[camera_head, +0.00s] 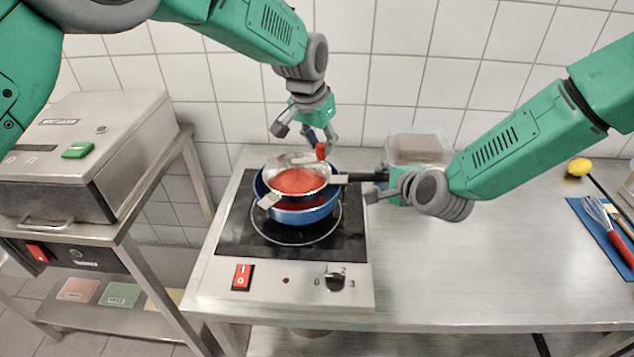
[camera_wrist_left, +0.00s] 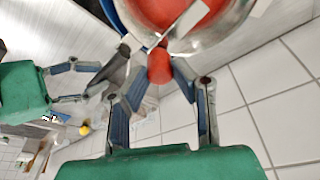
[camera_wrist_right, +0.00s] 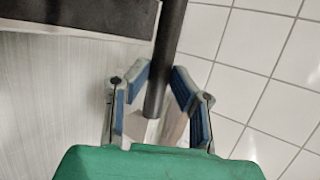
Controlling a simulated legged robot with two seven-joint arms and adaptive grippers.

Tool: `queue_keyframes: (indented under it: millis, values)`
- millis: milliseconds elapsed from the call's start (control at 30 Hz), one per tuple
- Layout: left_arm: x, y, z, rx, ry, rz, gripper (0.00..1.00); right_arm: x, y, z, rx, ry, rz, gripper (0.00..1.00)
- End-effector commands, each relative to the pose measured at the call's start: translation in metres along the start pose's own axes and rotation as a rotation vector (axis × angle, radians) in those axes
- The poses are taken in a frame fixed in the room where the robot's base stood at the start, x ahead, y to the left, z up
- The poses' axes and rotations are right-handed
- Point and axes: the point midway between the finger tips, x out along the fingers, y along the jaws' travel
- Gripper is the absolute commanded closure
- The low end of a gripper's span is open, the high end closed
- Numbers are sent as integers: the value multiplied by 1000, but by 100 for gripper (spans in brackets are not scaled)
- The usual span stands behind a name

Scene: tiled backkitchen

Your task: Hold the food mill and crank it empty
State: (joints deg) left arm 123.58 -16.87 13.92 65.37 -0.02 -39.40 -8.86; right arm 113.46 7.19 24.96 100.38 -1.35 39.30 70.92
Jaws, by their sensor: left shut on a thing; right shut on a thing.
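The food mill (camera_head: 297,176) is a metal bowl with red food in it, resting over a blue pot (camera_head: 300,214) on the hob. My left gripper (camera_head: 315,140) comes down from above and is shut on the red crank knob (camera_head: 320,152) at the mill's back edge. In the left wrist view the knob (camera_wrist_left: 160,66) sits between the fingertips, beside the bowl with red food (camera_wrist_left: 185,12). My right gripper (camera_head: 375,187) is shut on the mill's black handle (camera_head: 358,177) to the right of the bowl. The right wrist view shows the handle (camera_wrist_right: 166,60) between the fingers.
The hob (camera_head: 290,275) has a red switch and a black dial. A clear container (camera_head: 418,150) stands behind my right gripper. A blue mat (camera_head: 605,235) with a whisk and a yellow lemon (camera_head: 579,167) lie at right. A steel machine (camera_head: 85,155) stands left. The front counter is clear.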

Motion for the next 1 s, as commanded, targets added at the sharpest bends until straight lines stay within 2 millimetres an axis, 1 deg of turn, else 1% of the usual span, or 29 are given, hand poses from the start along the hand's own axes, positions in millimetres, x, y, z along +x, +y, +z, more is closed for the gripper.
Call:
queue_keyframes:
  millis: [33,133,467,800,1000]
  values:
    - [-1,2,4,0,-3,-1,100,0,1,-2,1,4,2,100]
    - [-2,5,6,-1,-2,-1,100,0,1,-2,1,4,2,100]
    - [-3,5,8,-1,-2,-1,100,0,1,-3,1,5,2,100]
    - [-11,10,33,-2,-1,-3,100,0,1,-3,2,6,2,100]
    - [-11,10,34,-2,1,-3,100,0,2,-3,2,6,3,100]
